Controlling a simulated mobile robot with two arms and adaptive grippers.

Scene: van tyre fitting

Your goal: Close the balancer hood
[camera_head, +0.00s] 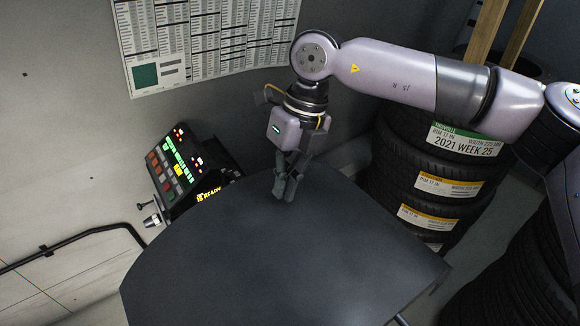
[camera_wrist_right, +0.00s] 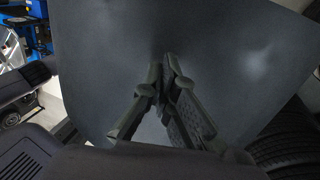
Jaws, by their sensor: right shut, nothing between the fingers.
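The balancer hood (camera_head: 280,255) is a large dark grey curved panel filling the lower middle of the head view. It also fills most of the right wrist view (camera_wrist_right: 100,60). My right gripper (camera_head: 284,196) is shut and empty, its fingers pointing down at the far part of the hood. In the right wrist view the fingertips (camera_wrist_right: 165,62) meet in front of the hood surface; I cannot tell whether they touch it. The balancer's control panel (camera_head: 180,165), with lit displays and coloured buttons, stands behind the hood at the left. My left gripper is not in view.
Stacked tyres (camera_head: 425,185) with labels stand right of the hood, and more tyres (camera_head: 510,270) stand nearer at the lower right. A wall chart (camera_head: 205,45) hangs behind. A black rail (camera_head: 75,240) runs along the left. Blue equipment (camera_wrist_right: 15,20) shows in the right wrist view.

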